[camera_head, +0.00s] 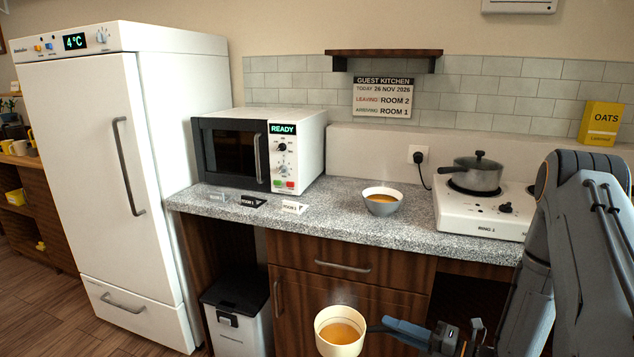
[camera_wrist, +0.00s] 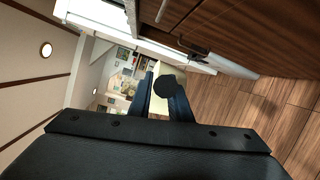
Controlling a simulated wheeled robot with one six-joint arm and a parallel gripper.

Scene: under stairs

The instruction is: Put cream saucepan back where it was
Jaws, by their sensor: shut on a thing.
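The cream saucepan (camera_head: 340,348) is at the bottom of the head view, in front of the drawer and cupboard fronts and lower in the picture than the worktop. It is about upright and holds steaming orange-brown soup. In the wrist view, the fingers (camera_wrist: 168,92) close around the handle, whose dark round end faces the camera. The white hob (camera_head: 462,223) stands at the right of the worktop. A grey lidded pot (camera_head: 476,178) sits on its left ring. My arm hides the hob's right part.
A bowl of soup (camera_head: 382,208) stands on the granite worktop (camera_head: 335,222) left of the hob. Room cards (camera_head: 293,208) lie before the microwave (camera_head: 262,150), which reads READY. A tall fridge (camera_head: 90,180) and a bin (camera_head: 238,325) are at left. Worktop between cards and bowl is clear.

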